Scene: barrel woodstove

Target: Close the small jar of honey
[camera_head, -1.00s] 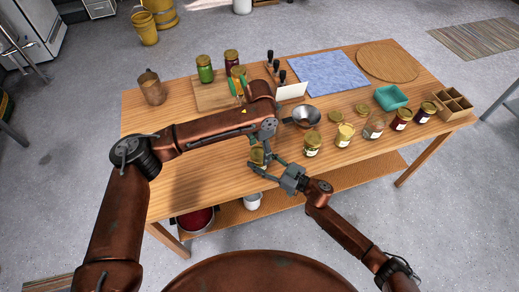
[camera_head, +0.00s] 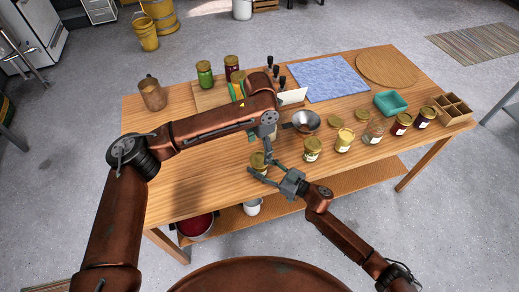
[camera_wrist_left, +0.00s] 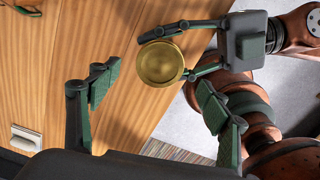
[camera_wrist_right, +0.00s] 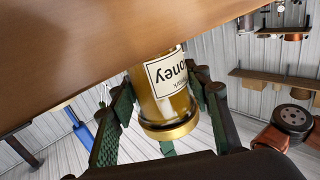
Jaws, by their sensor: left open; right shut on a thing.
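The small honey jar (camera_head: 258,161) stands upright near the table's front edge. Its label reads "honey" in the right wrist view (camera_wrist_right: 167,80), where it appears upside down. A gold lid (camera_wrist_right: 169,129) sits on its mouth and looks level; how tight it is cannot be seen. From above, the lid (camera_wrist_left: 161,63) is a round gold disc in the left wrist view. My right gripper (camera_head: 265,170) is shut around the jar's sides, below the lid. My left gripper (camera_head: 262,140) is open and empty above the jar, its fingers apart from the lid.
Several jars (camera_head: 312,150) stand in a row to the right, with loose gold lids (camera_head: 335,120) behind them. A metal bowl (camera_head: 306,121), teal tray (camera_head: 391,104), divided wooden box (camera_head: 453,109) and blue cloth (camera_head: 328,75) lie further back. The table's left front is clear.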

